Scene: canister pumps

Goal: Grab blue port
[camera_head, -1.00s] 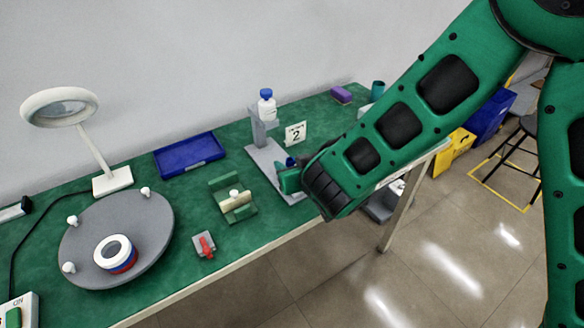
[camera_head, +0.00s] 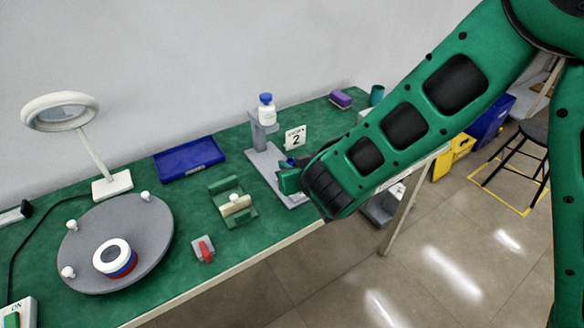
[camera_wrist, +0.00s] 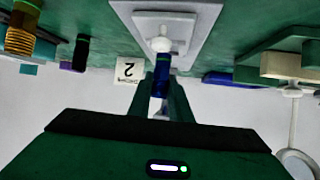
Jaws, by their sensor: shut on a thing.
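The blue port (camera_wrist: 161,64) is a small dark blue piece between my two fingers in the wrist view, just below a white round knob. My gripper (camera_wrist: 163,82) is shut on it, and the fingers hide its sides. In the head view my gripper (camera_head: 291,178) is at the right side of a grey stand (camera_head: 266,160), low over its base plate. A bit of blue (camera_head: 291,162) shows beside the gripper there; my wrist hides the rest.
A white bottle with a blue cap (camera_head: 266,110) stands on top of the grey stand. A sign marked 2 (camera_head: 295,137) is behind my gripper. A green fixture (camera_head: 232,203), a red-handled part (camera_head: 204,249) and a blue tray (camera_head: 189,159) lie to the left.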

